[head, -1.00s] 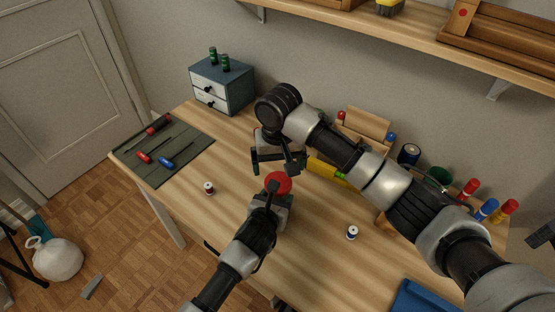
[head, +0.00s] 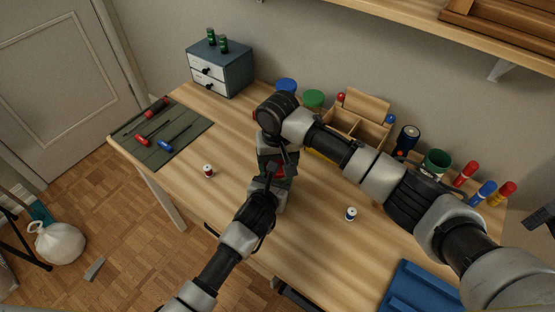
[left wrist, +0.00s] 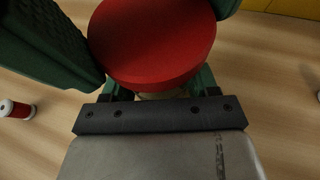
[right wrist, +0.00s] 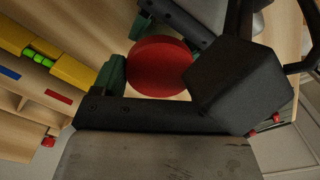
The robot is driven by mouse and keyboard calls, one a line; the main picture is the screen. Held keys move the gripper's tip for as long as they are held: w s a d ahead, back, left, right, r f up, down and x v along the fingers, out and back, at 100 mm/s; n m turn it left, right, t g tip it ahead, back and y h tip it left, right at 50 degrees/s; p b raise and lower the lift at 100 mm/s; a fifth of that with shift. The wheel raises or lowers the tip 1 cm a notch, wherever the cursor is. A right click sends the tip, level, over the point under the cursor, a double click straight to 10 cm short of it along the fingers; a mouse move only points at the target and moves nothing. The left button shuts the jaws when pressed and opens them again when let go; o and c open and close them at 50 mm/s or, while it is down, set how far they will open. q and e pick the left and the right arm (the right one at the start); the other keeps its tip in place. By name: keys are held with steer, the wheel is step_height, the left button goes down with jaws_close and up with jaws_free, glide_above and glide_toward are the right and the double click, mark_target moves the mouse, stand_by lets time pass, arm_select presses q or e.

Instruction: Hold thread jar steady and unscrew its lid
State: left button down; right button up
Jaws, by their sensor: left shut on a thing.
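The thread jar (left wrist: 155,95) is mostly hidden under its round red lid (left wrist: 150,42). The lid also shows in the right wrist view (right wrist: 158,66) and as a small red patch in the head view (head: 278,170). My left gripper (head: 270,192) is shut on the jar below the lid, above the near part of the desk. My right gripper (head: 278,160) is directly over the jar, pointing down. Its fingers are apart on either side of the lid; whether they touch its rim I cannot tell.
A red spool (head: 208,171) and a blue spool (head: 351,214) stand on the desk. Blue-lidded (head: 286,86) and green-lidded (head: 313,99) jars and a wooden organiser (head: 357,122) stand behind. A tool mat (head: 185,132) lies left, a blue tray (head: 420,288) front right.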

steer(key=c, duration=0.3)
steer(key=n, duration=0.3)
steer(key=o, duration=1)
steer(key=shift+r, duration=2.3)
arm_select(q)
steer(key=shift+c, duration=1)
jaws_free()
